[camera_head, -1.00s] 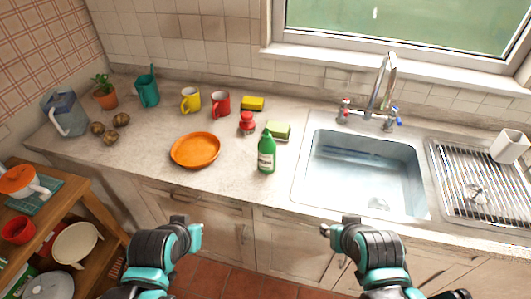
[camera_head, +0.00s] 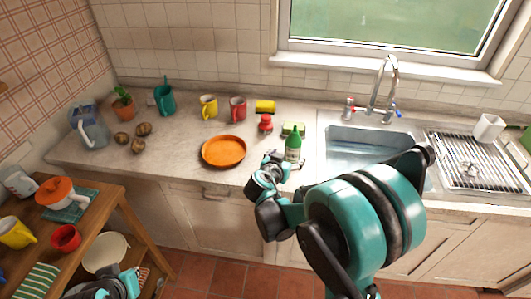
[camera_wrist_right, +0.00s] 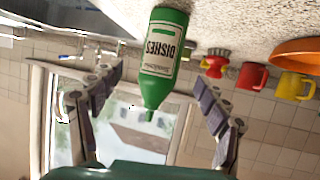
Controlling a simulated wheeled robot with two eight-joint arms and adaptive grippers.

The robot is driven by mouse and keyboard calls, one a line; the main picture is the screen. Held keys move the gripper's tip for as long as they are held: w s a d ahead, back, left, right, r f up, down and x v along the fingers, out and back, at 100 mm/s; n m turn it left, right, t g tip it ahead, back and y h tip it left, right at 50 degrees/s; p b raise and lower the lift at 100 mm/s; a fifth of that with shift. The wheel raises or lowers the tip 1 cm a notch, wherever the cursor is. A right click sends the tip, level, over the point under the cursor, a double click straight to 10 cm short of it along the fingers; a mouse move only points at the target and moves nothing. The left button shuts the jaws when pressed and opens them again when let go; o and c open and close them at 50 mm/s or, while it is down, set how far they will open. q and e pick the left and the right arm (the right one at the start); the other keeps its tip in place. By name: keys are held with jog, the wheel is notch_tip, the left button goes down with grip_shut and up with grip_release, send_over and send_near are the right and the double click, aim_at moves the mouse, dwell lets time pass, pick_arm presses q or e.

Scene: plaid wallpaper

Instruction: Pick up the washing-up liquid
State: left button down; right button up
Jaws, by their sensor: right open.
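The washing-up liquid is a green bottle (camera_head: 293,146) with a white label, upright on the counter left of the sink. My right gripper (camera_head: 284,163) is just in front of it, low over the counter's front edge. In the right wrist view, turned upside down, the bottle (camera_wrist_right: 160,65) shows in the gap between the open fingers of my right gripper (camera_wrist_right: 158,82). Neither finger visibly touches it, and its label reads DISHES. My left gripper (camera_head: 122,283) is at the bottom left by the wooden shelf, small and partly cut off; its jaws are unclear.
A green-yellow sponge (camera_head: 291,129) lies behind the bottle and a red-topped brush (camera_head: 265,123) to its back left. An orange plate (camera_head: 224,151) lies left of my right gripper. The sink (camera_head: 350,140) is to the right. Mugs (camera_head: 238,108) stand farther back.

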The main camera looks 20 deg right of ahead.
aim_at(291, 150)
jog(key=shift+w+f, duration=0.1)
jog(key=shift+w, duration=0.2)
jog(key=b+x, duration=0.1)
jog(key=x, duration=0.1)
jog(key=shift+w+d+f, duration=0.15)
jog(key=shift+w+d, duration=0.1)
jog(key=shift+d, duration=0.05)
jog(key=x, duration=0.1)
jog(key=b+x, duration=0.1)
jog(key=x, duration=0.1)
jog(key=b+x, duration=0.1)
jog(key=x, duration=0.1)
jog(key=shift+d+r, duration=0.15)
jog(key=shift+r, duration=0.25)
jog(key=c, duration=1.4)
